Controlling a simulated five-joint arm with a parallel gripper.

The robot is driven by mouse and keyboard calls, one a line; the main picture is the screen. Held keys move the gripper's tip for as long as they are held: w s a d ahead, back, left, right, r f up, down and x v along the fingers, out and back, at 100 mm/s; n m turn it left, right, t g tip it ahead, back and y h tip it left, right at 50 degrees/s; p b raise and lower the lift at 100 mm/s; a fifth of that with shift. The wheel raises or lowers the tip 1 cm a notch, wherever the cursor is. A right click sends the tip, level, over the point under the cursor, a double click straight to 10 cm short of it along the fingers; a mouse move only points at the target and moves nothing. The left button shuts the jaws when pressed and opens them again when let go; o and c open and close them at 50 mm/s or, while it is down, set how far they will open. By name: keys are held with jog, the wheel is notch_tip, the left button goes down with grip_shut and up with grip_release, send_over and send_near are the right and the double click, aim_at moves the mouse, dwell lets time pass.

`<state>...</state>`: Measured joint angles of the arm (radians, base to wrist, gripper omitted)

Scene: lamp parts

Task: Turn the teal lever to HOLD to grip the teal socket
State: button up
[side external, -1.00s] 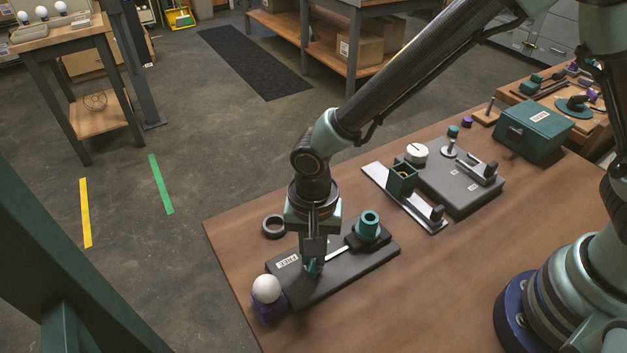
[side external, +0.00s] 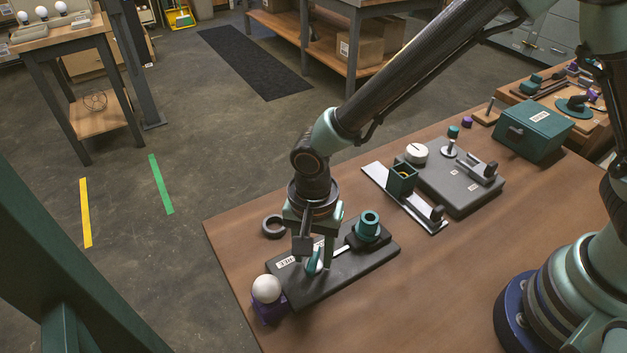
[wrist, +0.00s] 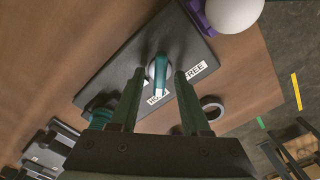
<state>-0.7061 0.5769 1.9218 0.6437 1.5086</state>
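The teal lever (side external: 313,262) sits on a dark grey base plate (side external: 340,277) at the table's front-left. In the wrist view the lever (wrist: 161,72) lies over a pale round hub, with one end towards the HOLD label (wrist: 157,97) and turned away from the FREE label (wrist: 195,72). My gripper (side external: 307,257) is directly above the lever. In the wrist view its fingers (wrist: 160,74) stand apart, one on each side of the lever, with gaps visible. The teal socket (side external: 369,223) stands upright at the plate's far end; the wrist view shows it (wrist: 100,112) partly behind a finger.
A white ball (side external: 266,289) on a purple holder (side external: 271,312) stands at the plate's near end. A dark ring (side external: 273,227) lies beside the plate. A second grey fixture (side external: 462,190) and a teal box (side external: 535,130) are farther back.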

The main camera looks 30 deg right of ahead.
dwell(0.3)
notch_tip(320, 180, up, 12)
dwell(0.5)
jog(key=s+d+r+n+t, duration=0.1)
jog(key=d+r+n, duration=0.3)
jog(key=d, duration=0.9)
jog(key=s+d+r+n+t, duration=0.1)
jog(key=d+r+n+t, duration=0.3)
jog(key=d, duration=0.9)
notch_tip(320, 180, up, 2)
jog(key=shift+r+n+t, duration=0.2)
jog(key=shift+n+t, duration=0.1)
jog(key=shift+n, duration=0.3)
